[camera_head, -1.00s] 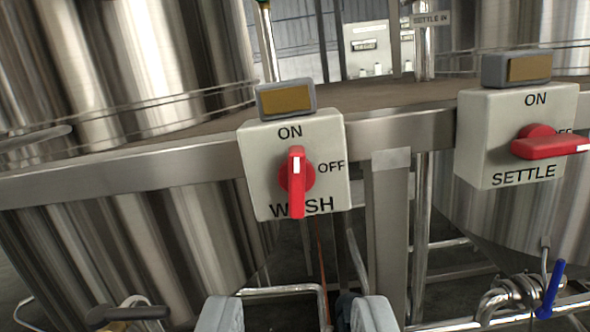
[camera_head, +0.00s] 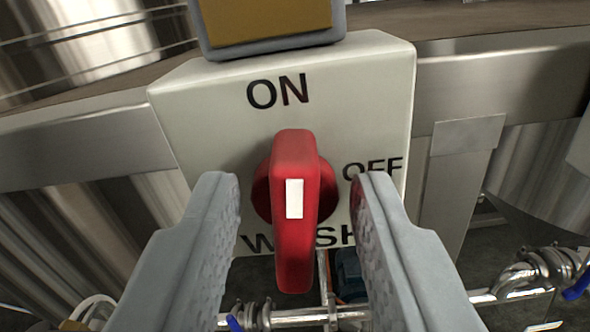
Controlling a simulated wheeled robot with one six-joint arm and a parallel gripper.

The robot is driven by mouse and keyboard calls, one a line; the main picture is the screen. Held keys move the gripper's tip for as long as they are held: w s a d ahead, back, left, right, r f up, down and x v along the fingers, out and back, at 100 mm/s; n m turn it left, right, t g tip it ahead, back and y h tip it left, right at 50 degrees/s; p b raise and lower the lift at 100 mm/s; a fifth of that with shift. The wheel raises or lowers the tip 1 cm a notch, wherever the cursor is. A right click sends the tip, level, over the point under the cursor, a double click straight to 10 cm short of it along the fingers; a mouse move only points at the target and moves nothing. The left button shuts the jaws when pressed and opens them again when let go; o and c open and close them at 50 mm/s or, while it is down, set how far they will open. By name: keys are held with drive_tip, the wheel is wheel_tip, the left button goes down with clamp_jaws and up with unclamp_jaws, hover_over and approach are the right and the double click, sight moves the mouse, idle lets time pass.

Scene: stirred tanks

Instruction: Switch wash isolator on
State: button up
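The wash isolator is a pale box (camera_head: 350,85) marked ON at the top, OFF at the right and WASH below. Its red handle (camera_head: 295,240) stands upright, with its white mark in line with ON rather than OFF. My gripper (camera_head: 297,200) is open, with one finger on each side of the handle. Gaps show between the handle and both fingers. The fingers partly cover the WASH lettering and the lower box corners. An amber lamp (camera_head: 265,20) in a grey housing sits on top of the box, cut by the picture's upper edge.
A metal rail (camera_head: 500,90) runs behind the box. Stainless tanks (camera_head: 80,50) stand at the left and right. Pipes (camera_head: 515,290) and a blue valve handle (camera_head: 577,288) lie low at the right.

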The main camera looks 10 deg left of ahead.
drive_tip(key=shift+w, duration=0.15)
drive_tip(key=shift+c, duration=0.2)
clamp_jaws()
drive_tip(key=shift+n, duration=1)
drive_tip(key=shift+o, duration=0.2)
unclamp_jaws()
